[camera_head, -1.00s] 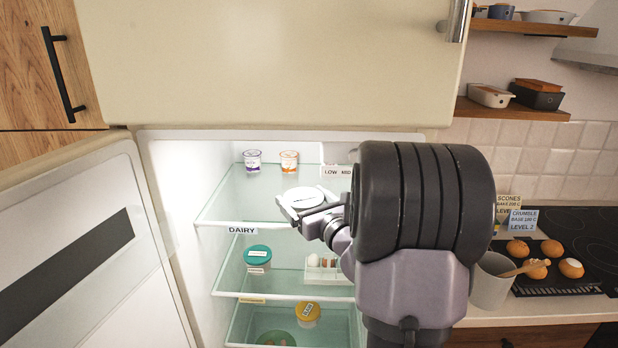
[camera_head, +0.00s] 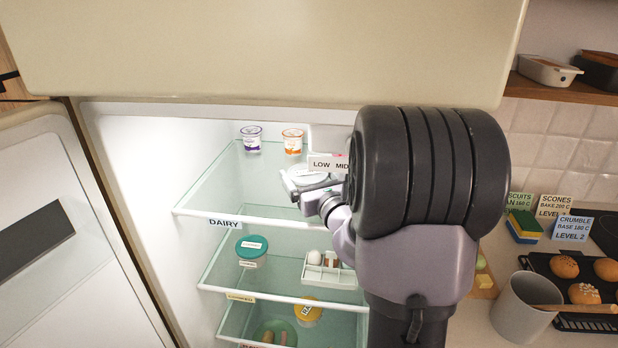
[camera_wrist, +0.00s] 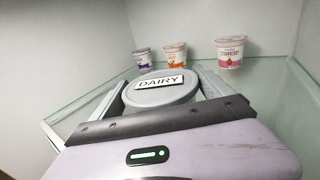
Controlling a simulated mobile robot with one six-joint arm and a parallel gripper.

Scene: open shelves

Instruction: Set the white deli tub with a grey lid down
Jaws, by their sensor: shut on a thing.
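The white deli tub with a grey lid (camera_wrist: 160,93) is between the fingers of my gripper (camera_wrist: 160,97) in the wrist view. Its lid carries a label reading DAIRY. In the head view the tub (camera_head: 308,174) is partly hidden by my gripper (camera_head: 308,188) and arm. My gripper is shut on it, over the top glass shelf (camera_head: 225,185) of the open fridge, whose front edge bears a DAIRY label. I cannot tell whether the tub touches the glass.
A purple yogurt cup (camera_head: 251,139), an orange one (camera_head: 292,141) and a strawberry one (camera_wrist: 230,52) stand at the back. A LOW MID sign (camera_head: 328,163) is near my gripper. A green-lidded tub (camera_head: 251,250) and an egg tray (camera_head: 328,270) sit on the shelf below.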

